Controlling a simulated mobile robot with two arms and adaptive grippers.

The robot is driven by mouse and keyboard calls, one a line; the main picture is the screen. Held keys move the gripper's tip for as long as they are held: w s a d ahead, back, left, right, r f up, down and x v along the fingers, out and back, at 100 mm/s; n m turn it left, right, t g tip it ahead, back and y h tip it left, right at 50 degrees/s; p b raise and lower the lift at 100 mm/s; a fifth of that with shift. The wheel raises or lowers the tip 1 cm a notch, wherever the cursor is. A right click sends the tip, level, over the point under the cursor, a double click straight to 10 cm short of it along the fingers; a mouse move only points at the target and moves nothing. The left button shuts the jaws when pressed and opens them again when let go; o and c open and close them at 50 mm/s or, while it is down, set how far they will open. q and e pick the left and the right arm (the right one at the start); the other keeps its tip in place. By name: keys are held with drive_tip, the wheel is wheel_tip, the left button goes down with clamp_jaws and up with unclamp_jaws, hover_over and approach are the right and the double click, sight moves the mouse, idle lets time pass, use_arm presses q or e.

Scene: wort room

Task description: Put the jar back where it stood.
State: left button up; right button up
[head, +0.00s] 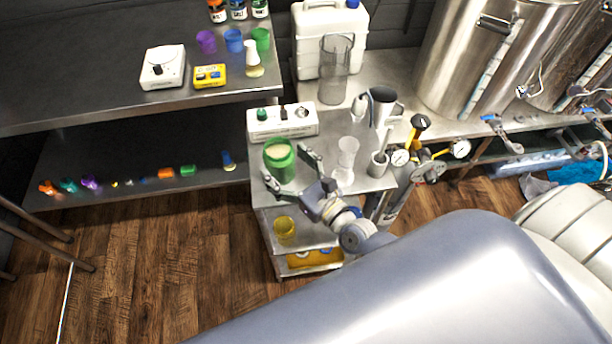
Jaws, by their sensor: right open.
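A green jar (280,166) with a pale top or contents stands upright on the top of a small steel cart (318,198). My right gripper (287,166) reaches in from the lower right. Its fingers are spread open, one toward the jar's front and one toward its right side. I cannot tell whether either finger touches the jar. A yellow, see-through jar or cup (284,229) stands on the cart's lower shelf. My left gripper is not in view.
On the cart, a white control box (282,122) stands behind the green jar, and a clear hourglass-shaped vessel (345,160) stands to its right. A tall clear cylinder (334,72) and white canister (313,22) stand behind. The steel bench (110,105) is at left.

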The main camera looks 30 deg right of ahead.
drive_tip(key=b+v, duration=0.2)
drive_tip(key=v, duration=0.8)
drive_tip(key=shift+s+d, duration=0.1)
